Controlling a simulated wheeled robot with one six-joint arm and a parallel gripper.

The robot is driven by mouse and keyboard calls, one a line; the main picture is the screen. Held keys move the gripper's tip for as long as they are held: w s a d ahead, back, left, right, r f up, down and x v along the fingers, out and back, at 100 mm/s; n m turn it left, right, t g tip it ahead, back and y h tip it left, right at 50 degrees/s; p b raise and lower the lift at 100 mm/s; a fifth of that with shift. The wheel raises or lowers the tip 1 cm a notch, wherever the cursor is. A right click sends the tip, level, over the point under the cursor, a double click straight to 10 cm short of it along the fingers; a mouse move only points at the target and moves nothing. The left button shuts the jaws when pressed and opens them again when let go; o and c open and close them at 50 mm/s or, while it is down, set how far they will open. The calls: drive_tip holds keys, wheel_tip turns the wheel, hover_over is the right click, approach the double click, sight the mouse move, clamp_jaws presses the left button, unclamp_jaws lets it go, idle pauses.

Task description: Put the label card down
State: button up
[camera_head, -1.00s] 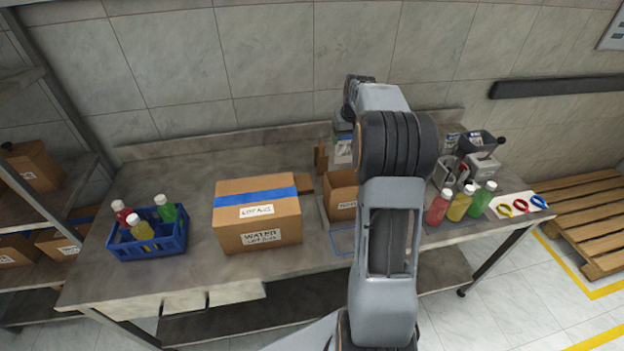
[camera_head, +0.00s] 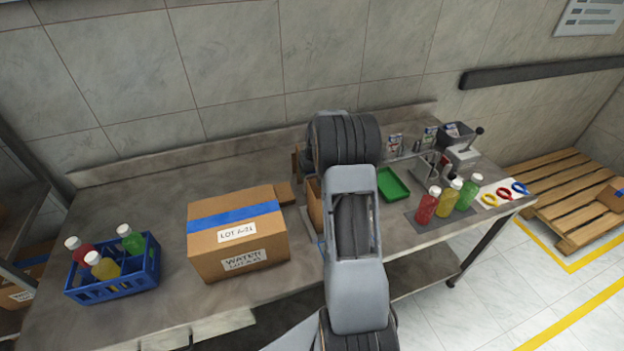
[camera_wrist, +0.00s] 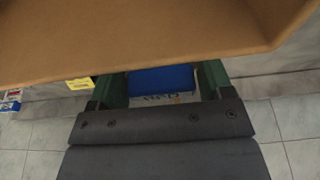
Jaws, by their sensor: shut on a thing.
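My gripper (camera_wrist: 162,88) shows at the bottom of the wrist view, its two green fingers apart with the label card (camera_wrist: 162,80) between them. The card has a blue band and a white part with blurred print; its lower part is hidden by the dark gripper body. In the head view my arm hides both gripper and card. A brown cardboard surface (camera_wrist: 130,35) fills the top of the wrist view, close to the fingers; I cannot tell whether the card touches it.
A taped carton (camera_head: 238,250) stands on the bench (camera_head: 150,190), left of my arm. An open carton (camera_head: 314,205) is mostly hidden behind the arm. A blue crate (camera_head: 115,290) with bottles is at left. A green tray (camera_head: 393,185) and several bottles are at right.

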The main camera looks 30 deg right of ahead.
drive_tip(key=shift+f+p, duration=0.45)
drive_tip(key=shift+f, duration=1.55)
drive_tip(key=shift+f, duration=0.15)
drive_tip(key=o, duration=0.9)
